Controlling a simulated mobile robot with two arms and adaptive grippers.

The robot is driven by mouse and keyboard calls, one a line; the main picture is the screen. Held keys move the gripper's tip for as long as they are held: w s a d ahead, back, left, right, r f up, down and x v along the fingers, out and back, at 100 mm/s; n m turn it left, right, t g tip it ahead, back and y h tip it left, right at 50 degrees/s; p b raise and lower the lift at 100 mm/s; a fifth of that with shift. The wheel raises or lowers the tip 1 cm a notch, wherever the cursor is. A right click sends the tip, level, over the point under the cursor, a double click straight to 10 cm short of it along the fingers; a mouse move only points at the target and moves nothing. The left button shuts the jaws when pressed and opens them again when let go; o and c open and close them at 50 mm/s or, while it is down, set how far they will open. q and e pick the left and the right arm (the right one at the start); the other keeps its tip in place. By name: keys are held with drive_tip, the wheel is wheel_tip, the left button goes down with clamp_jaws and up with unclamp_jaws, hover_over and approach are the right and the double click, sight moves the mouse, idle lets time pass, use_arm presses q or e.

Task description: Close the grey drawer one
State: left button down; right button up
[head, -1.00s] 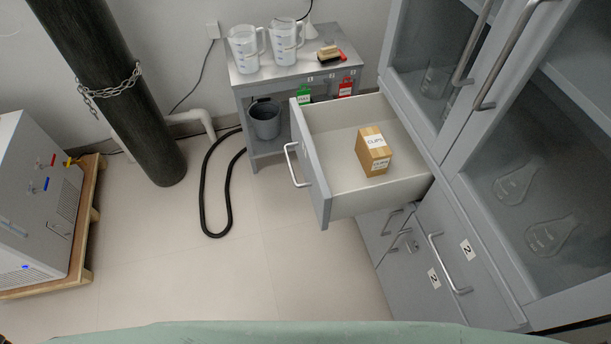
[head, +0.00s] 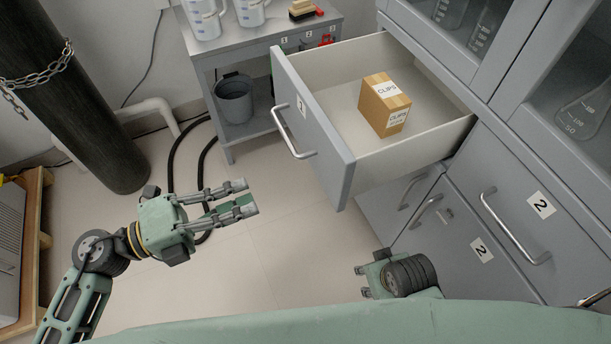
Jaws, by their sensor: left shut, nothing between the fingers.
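The grey drawer one (head: 312,120), with a "1" label and a silver bar handle (head: 293,135) on its front, stands pulled far out of the grey cabinet. A cardboard box marked CLIPS (head: 384,104) sits inside it. My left gripper (head: 250,198) is to the left of and nearer than the drawer front, apart from it, shut and empty, with its fingers pointing right. My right gripper (head: 362,283) shows at the bottom, below the drawer and mostly hidden by its own wrist; I cannot tell its jaw state.
Closed grey cabinet fronts labelled 2 (head: 515,222) are at the right, with glass doors above. A grey side table (head: 262,45) with jugs stands behind the drawer, a bucket (head: 235,99) on its lower shelf. A dark chained cylinder (head: 75,110) is at left. Floor between is mostly clear.

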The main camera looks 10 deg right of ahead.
sight(327, 168)
use_arm(q)
drive_tip(key=x, duration=1.2)
drive_tip(key=shift+s+d+r, duration=0.1)
drive_tip(key=shift+d+r, duration=0.05)
drive_tip(key=shift+d, duration=0.8)
drive_tip(key=shift+w+d, duration=0.1)
drive_tip(key=shift+w, duration=0.1)
use_arm(e)
drive_tip(key=shift+w, duration=0.1)
